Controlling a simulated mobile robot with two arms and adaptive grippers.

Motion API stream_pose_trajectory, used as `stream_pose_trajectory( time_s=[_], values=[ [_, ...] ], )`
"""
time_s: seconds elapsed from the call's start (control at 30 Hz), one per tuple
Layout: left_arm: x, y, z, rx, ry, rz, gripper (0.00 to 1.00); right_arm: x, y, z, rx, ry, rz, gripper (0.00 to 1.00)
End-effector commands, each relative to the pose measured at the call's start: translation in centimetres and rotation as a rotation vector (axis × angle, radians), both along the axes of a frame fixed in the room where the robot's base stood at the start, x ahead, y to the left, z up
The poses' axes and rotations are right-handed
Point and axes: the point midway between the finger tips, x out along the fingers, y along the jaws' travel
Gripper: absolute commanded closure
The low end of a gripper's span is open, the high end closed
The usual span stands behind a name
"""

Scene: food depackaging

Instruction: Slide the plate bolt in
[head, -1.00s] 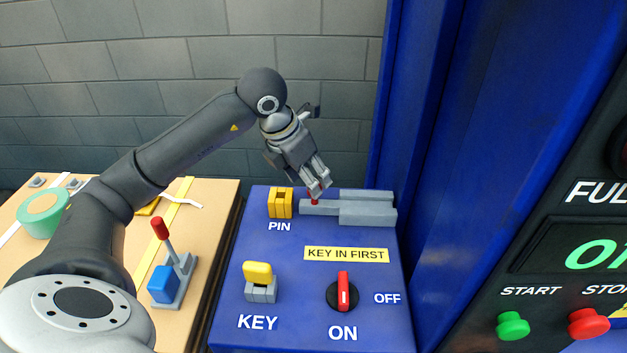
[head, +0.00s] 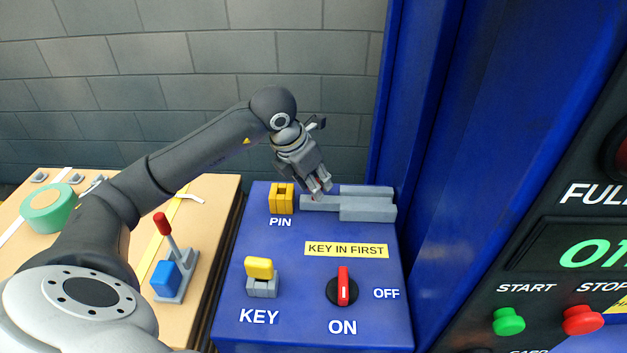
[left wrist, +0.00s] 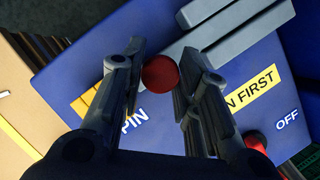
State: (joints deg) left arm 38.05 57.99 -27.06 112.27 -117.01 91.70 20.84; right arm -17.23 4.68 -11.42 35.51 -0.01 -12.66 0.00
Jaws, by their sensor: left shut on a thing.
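The plate bolt (head: 319,203) is a grey bar lying at the back of the blue panel, with its right part in a grey guide (head: 368,211). Its left end points toward the yellow PIN block (head: 281,198), with a gap between them. The bolt's red round knob (left wrist: 160,73) shows between the fingers in the left wrist view. My left gripper (head: 320,190) reaches down over the bolt and is shut on the knob. In the head view the fingers mostly hide the knob. My right gripper is not in view.
The blue panel (head: 300,275) also carries a yellow key (head: 260,268) in its grey holder and a red switch (head: 342,286). A blue wall (head: 430,150) rises to the right. A bench with green tape (head: 48,208) and a red-tipped lever (head: 163,224) stands at left.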

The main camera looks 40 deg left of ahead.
Motion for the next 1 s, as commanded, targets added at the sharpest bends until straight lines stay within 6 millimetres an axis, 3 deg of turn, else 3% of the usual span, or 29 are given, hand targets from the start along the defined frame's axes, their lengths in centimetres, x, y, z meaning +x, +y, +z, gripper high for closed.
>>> stream_pose_trajectory(
  time_s=[0.23, 0.6, 0.9, 0.93, 1.0],
  values=[
    [0.2, -0.3, 0.0, -0.001, -0.001, 0.000, 1.00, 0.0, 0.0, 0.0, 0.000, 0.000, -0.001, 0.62],
    [2.5, -4.1, 0.0, -0.003, 0.000, -0.001, 1.00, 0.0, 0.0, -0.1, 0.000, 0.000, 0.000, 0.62],
    [2.6, -4.4, 0.1, -0.004, -0.002, -0.002, 1.00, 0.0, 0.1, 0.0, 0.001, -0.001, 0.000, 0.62],
    [2.6, -4.4, 0.1, -0.004, -0.002, -0.002, 0.70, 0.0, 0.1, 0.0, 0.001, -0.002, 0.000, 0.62],
    [2.6, -4.4, 0.1, -0.004, -0.002, -0.003, 0.61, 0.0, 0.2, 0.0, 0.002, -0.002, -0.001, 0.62]
  ],
)
